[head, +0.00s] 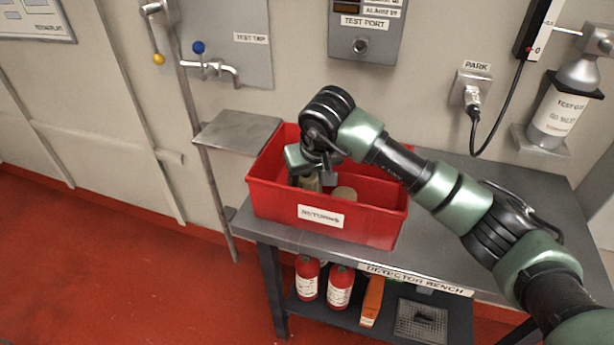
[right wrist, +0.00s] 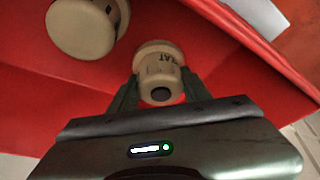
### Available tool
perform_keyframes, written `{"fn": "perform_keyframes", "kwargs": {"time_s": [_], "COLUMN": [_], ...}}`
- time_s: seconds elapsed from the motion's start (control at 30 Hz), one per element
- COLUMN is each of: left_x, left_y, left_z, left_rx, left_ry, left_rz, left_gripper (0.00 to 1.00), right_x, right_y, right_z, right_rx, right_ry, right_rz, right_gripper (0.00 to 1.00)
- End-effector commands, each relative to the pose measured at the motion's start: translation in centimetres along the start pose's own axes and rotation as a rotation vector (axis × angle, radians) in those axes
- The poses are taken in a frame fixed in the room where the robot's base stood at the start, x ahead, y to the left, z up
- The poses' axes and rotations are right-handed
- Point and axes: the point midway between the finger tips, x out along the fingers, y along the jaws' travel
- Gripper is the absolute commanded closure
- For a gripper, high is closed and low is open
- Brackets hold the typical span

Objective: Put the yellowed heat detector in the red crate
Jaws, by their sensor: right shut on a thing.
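The red crate (head: 275,200) stands on the left part of the bench and has a white label on its front. My right gripper (head: 312,178) reaches down inside it. In the right wrist view, the right gripper (right wrist: 158,90) is shut on a yellowed heat detector (right wrist: 158,68), whose side shows the letters "EAT". The crate's red walls and floor (right wrist: 225,60) surround it; I cannot tell whether the detector touches the floor. Another beige detector (right wrist: 82,28) lies in the crate to its left, and it also shows in the head view (head: 344,194). My left gripper is not in view.
The grey detector bench (head: 440,260) is bare to the right of the crate, partly behind my right arm. A small metal shelf (head: 238,132) is at the crate's left. Red bottles (head: 340,287) and an orange box (head: 372,300) stand on the lower shelf.

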Motion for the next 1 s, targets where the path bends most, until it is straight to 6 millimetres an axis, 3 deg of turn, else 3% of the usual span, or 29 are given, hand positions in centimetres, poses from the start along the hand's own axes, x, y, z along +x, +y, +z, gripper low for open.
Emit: {"fn": "perform_keyframes", "kwargs": {"time_s": [0.17, 0.2, 0.27, 0.7, 1.0], "left_x": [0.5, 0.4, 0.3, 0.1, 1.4], "left_y": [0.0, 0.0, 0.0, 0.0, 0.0], "left_z": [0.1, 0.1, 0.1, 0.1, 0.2], "left_rx": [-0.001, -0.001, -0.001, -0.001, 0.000], "left_ry": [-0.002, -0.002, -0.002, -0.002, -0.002], "left_rz": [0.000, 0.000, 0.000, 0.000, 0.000], "left_gripper": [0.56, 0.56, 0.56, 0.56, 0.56], "right_x": [0.3, 0.3, 0.2, -0.5, -6.5], "right_y": [0.0, 0.0, 0.0, 0.0, 0.1], "right_z": [0.1, 0.1, 0.1, -0.1, -0.1], "right_rx": [0.000, 0.000, 0.001, 0.000, -0.001], "right_ry": [0.000, 0.000, -0.001, 0.002, 0.005], "right_rz": [0.001, 0.000, 0.000, 0.001, 0.002], "right_gripper": [0.96, 0.47, 0.31, 0.31, 0.31]}}
